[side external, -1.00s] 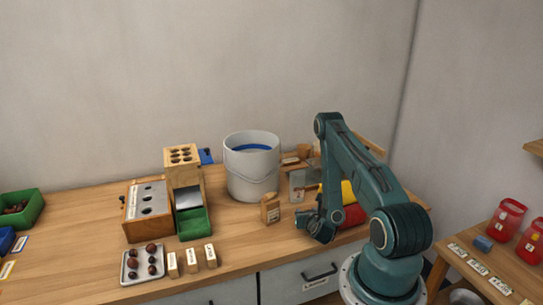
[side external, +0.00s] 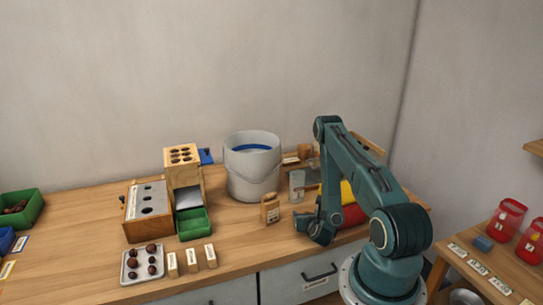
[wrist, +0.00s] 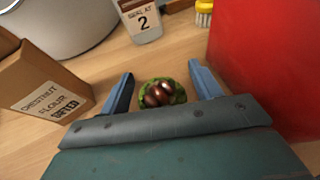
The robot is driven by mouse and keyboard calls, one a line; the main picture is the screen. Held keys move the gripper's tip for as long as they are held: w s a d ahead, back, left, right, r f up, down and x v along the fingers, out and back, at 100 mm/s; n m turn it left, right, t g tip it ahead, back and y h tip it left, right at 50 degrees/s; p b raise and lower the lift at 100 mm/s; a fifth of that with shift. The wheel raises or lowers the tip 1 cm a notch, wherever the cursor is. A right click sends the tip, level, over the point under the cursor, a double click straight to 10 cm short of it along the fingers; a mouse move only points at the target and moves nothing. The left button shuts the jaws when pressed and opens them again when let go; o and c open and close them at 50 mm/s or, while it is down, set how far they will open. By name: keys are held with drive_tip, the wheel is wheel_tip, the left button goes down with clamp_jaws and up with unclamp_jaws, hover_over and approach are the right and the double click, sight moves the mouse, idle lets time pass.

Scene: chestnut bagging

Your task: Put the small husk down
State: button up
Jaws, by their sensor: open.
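The small husk (wrist: 176,96) is a green, spiny open shell with several shiny brown chestnuts inside. In the wrist view it rests on the wooden bench between my two fingers. My gripper (wrist: 163,88) is open, with a blue finger on each side of the husk and a visible gap to each. In the side view my gripper (side external: 308,228) is low over the bench, right of the chestnut flour bag; the husk cannot be made out there.
A chestnut flour bag (wrist: 42,82) stands left of my gripper, and a red object (wrist: 265,65) close on the right. A grey bucket (side external: 252,172) is behind. A tray of chestnuts (side external: 131,267), small labelled blocks and a green bin (side external: 194,225) are further left. Bare bench lies between.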

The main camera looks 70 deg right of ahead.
drive_tip(key=shift+r, duration=0.1)
drive_tip(key=shift+v, duration=3.8)
drive_tip(key=shift+r, duration=0.1)
